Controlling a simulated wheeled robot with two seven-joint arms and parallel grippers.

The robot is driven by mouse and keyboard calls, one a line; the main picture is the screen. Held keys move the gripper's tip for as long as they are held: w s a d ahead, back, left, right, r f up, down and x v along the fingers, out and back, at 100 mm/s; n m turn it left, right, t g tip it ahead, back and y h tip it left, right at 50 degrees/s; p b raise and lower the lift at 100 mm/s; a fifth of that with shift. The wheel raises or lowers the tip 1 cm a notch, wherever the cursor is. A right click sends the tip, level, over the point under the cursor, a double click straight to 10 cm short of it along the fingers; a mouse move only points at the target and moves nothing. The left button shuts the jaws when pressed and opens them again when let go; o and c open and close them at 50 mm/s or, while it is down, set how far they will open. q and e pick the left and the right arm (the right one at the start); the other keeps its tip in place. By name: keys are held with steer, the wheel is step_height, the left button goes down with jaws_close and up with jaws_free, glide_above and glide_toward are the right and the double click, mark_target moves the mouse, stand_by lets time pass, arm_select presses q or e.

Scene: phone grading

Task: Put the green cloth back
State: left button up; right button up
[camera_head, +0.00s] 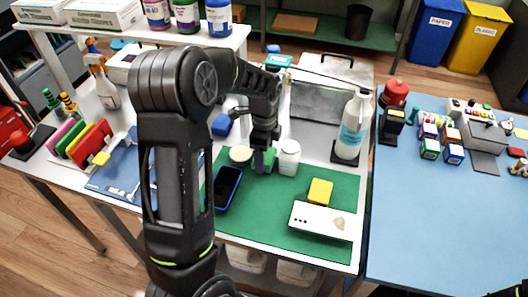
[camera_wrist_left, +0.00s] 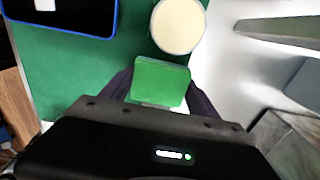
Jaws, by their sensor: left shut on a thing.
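The green cloth (camera_wrist_left: 160,82) is a small green block-like piece between the dark fingers of my left gripper (camera_wrist_left: 160,88) in the wrist view. In the head view my left gripper (camera_head: 265,160) points down over the back edge of the green mat (camera_head: 285,228), shut on the cloth (camera_head: 271,158). A round cream-topped pot (camera_head: 240,155) stands just left of it, and a white jar (camera_head: 289,158) just right. I cannot tell whether the cloth touches the table. My right gripper is not in view.
On the mat lie a dark blue phone (camera_head: 228,188), a yellow block (camera_head: 320,192) and a white box (camera_head: 320,220). The mat's front middle is clear.

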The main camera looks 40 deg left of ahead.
arm_select(q)
steer(key=shift+f, duration=0.55)
steer(key=o, duration=1.4)
steer(key=shift+r, duration=0.1)
steer(key=shift+r+b, duration=0.5)
steer(key=shift+r, duration=3.35)
